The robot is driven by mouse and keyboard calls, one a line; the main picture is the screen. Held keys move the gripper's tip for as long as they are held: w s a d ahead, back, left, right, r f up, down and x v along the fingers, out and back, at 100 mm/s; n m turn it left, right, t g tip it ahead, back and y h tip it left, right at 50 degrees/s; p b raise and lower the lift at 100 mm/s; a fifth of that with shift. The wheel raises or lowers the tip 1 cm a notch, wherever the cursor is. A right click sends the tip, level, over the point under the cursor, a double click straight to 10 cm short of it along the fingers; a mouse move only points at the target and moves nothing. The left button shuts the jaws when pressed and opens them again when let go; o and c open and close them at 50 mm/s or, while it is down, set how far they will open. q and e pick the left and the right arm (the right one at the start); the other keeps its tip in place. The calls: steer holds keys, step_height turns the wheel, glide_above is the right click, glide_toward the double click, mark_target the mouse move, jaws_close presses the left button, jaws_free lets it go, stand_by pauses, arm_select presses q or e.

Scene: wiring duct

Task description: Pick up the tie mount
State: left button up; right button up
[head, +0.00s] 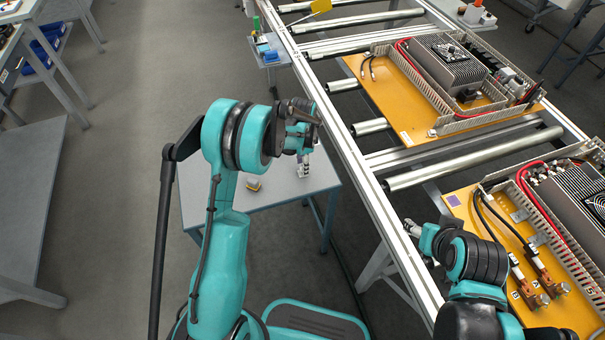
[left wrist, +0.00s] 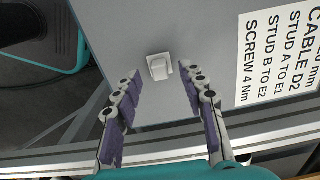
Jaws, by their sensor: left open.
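The tie mount (left wrist: 159,67) is a small white square piece with a raised block, lying on a grey surface in the left wrist view. My left gripper (left wrist: 160,74) is open, with one finger on each side of the mount in the picture and neither seen to touch it. How far the tips are above the surface is hard to tell. In the head view my left gripper (head: 303,168) points down over the small grey table (head: 285,188); I cannot make out the mount there. My right gripper (head: 411,228) is beside the conveyor rail, its fingers too small to read.
A white label with cable text (left wrist: 280,50) lies right of the mount. The conveyor (head: 345,150) with orange panels (head: 400,110) runs along the right.

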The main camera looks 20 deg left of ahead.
arm_select(q)
step_height(320, 180, down, 3)
steer(key=shift+r, duration=0.3)
steer(key=c, duration=0.8)
steer(key=shift+c, duration=0.2)
